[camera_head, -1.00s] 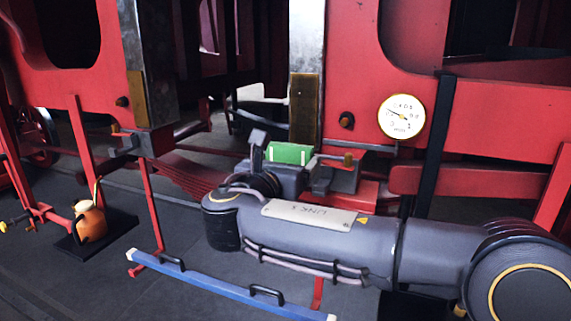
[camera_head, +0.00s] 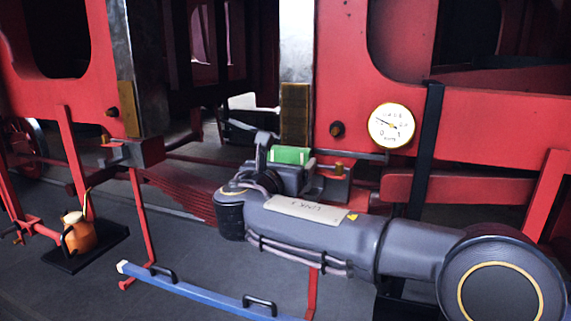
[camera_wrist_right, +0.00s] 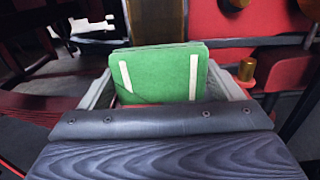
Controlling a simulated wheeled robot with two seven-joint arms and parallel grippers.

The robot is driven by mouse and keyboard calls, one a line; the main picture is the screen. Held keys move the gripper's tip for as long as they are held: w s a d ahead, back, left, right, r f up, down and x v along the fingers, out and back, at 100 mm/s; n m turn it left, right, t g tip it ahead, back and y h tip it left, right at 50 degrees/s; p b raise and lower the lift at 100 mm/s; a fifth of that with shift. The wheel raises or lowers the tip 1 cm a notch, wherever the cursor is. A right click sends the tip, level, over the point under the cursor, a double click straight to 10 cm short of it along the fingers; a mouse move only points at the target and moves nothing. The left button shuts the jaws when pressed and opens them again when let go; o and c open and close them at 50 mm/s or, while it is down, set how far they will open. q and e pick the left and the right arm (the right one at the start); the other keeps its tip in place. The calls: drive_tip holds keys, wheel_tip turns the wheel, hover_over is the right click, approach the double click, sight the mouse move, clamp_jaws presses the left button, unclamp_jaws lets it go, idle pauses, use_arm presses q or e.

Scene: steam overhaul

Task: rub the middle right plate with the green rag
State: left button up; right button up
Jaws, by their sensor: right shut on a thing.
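My right gripper (camera_head: 288,165) is shut on the green rag (camera_head: 290,154), which is a flat green block in the head view. In the right wrist view the rag (camera_wrist_right: 160,76) sits between the grey fingers, with two pale strips on its face. Two upright steel plates stand on the red frame, a left one (camera_head: 135,50) and a right one (camera_head: 297,40), each with a brass lower part. The right brass part (camera_head: 294,112) is just above and behind the rag; it also shows in the wrist view (camera_wrist_right: 155,20). I cannot tell whether they touch. My left gripper is out of view.
A white gauge (camera_head: 391,126) is on the red frame to the right, near a black upright strap (camera_head: 428,150). A blue bar with handles (camera_head: 200,290) crosses in front. An orange oil can (camera_head: 78,232) stands on a black tray (camera_head: 105,248) at left.

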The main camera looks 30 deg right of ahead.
sight(295, 84)
drive_tip(key=shift+p+x, duration=0.3)
drive_tip(key=shift+x, duration=0.7)
wheel_tip(295, 84, up, 4)
drive_tip(key=p, duration=0.4)
drive_tip(key=shift+s+a, duration=0.1)
wheel_tip(295, 84, up, 8)
drive_tip(key=p, duration=0.7)
drive_tip(key=shift+r+p, duration=1.9)
drive_tip(key=shift+f, duration=0.1)
drive_tip(key=shift+f+b, duration=5.8)
drive_tip(key=shift+f, duration=2.1)
